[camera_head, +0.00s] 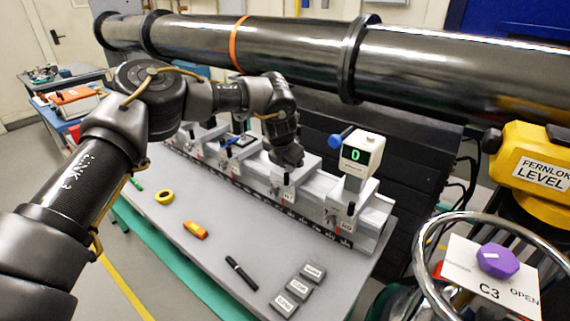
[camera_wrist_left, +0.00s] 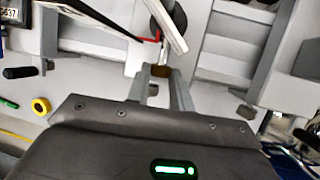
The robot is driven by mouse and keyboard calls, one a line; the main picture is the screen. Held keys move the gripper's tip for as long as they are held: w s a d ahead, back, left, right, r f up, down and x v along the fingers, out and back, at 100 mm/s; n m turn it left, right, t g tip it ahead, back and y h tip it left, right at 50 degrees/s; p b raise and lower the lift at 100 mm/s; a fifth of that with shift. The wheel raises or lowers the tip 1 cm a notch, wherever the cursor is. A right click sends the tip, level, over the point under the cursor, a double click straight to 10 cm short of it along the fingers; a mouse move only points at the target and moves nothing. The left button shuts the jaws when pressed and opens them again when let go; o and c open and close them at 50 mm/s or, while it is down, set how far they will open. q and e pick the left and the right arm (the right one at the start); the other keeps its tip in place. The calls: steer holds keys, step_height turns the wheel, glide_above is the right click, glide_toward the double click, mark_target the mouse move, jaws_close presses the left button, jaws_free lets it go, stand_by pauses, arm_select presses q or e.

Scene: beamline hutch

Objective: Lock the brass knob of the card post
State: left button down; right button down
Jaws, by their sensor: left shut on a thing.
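My left gripper (camera_head: 288,160) reaches over the long rail (camera_head: 315,222) from the left; its fingertips are hidden behind the wrist in the head view. In the left wrist view the gripper (camera_wrist_left: 163,82) is shut on a small brass knob (camera_wrist_left: 160,71), of which only a little shows between the fingers. Just beyond the knob stands a thin pale card (camera_wrist_left: 168,24), seen nearly edge-on, with a red mark beside it. I cannot tell from this view how far the knob is turned. My right gripper is not in view.
A white detector box (camera_head: 362,154) with a green D stands on the rail to the right. A large dark pipe (camera_head: 285,48) runs behind. An orange tool (camera_head: 194,230), yellow ring (camera_head: 164,197), black marker (camera_head: 241,272) and several grey blocks lie on the table front.

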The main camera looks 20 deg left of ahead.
arm_select(q)
steer(key=shift+d+y, duration=0.1)
steer(key=shift+y, duration=0.2)
steer(key=c, duration=1.2)
jaws_free()
steer(key=shift+c, duration=0.2)
steer(key=b+v, duration=0.2)
steer(key=v, duration=0.8)
steer(key=shift+s, duration=0.1)
steer(key=shift+s+r, duration=0.2)
steer(key=shift+r, duration=0.1)
steer(key=shift+c, duration=0.4)
